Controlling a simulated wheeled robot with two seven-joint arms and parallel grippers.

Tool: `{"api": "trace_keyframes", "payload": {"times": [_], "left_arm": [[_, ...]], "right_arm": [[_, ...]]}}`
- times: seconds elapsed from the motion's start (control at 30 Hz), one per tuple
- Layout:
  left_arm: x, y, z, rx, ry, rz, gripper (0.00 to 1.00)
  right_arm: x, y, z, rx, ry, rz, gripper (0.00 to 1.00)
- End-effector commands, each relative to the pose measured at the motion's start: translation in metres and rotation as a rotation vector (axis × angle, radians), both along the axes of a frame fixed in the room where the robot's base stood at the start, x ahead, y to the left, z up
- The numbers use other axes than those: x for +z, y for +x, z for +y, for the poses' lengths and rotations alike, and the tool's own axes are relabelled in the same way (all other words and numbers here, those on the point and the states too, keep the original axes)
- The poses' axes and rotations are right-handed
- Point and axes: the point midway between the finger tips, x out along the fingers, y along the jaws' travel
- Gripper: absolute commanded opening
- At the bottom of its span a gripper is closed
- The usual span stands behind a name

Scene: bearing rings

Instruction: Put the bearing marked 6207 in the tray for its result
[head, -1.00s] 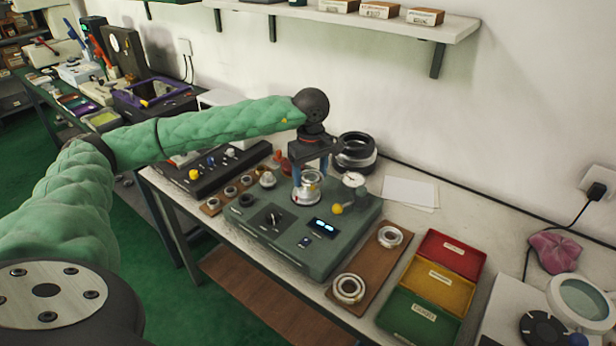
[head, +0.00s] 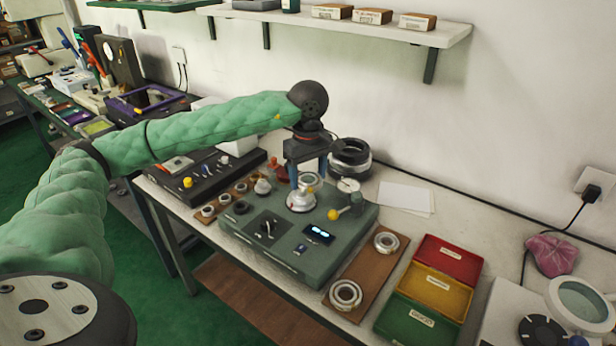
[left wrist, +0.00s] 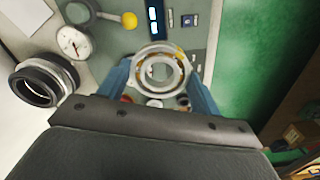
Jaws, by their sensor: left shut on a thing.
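My left gripper (head: 308,184) is shut on a metal bearing ring (left wrist: 160,68), just above the silver spindle (head: 300,202) of a grey-green test machine (head: 285,250). In the left wrist view the ring sits between the two blue fingers (left wrist: 160,88), with the spindle partly visible through it. I cannot read a number on it. Two more bearings, a nearer one (head: 345,294) and a farther one (head: 386,242), lie on a brown board (head: 362,275). Right of the board stand three joined trays: red (head: 450,258), yellow (head: 437,288) and green marked GOOD (head: 420,322). My right gripper is out of view.
The machine carries a dial gauge (head: 348,185) and a yellow-knobbed lever (head: 334,214) close to my gripper. Black rings (head: 350,158) are stacked behind. Small parts line a strip (head: 205,215) on the left. White paper (head: 405,197) lies flat behind the board.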

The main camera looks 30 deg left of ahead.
Motion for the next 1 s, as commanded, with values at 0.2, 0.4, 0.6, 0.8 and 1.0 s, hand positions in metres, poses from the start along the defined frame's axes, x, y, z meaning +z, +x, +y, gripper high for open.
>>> {"api": "trace_keyframes", "payload": {"times": [0.2, 0.4, 0.6, 0.8, 1.0], "left_arm": [[0.010, 0.000, 0.000, 0.000, -0.001, -0.002, 0.30], [0.018, 0.000, 0.000, 0.000, -0.001, 0.000, 0.30], [0.026, 0.000, 0.000, 0.000, 0.000, -0.001, 0.30], [0.030, 0.000, 0.000, 0.000, 0.000, -0.001, 0.30], [0.030, 0.000, 0.000, 0.000, 0.000, -0.001, 0.30]], "right_arm": [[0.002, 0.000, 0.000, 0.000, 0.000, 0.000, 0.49], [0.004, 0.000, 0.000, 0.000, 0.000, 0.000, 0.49], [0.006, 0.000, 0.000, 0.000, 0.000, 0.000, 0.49], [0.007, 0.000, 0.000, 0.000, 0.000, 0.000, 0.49], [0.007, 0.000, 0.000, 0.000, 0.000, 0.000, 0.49]]}}
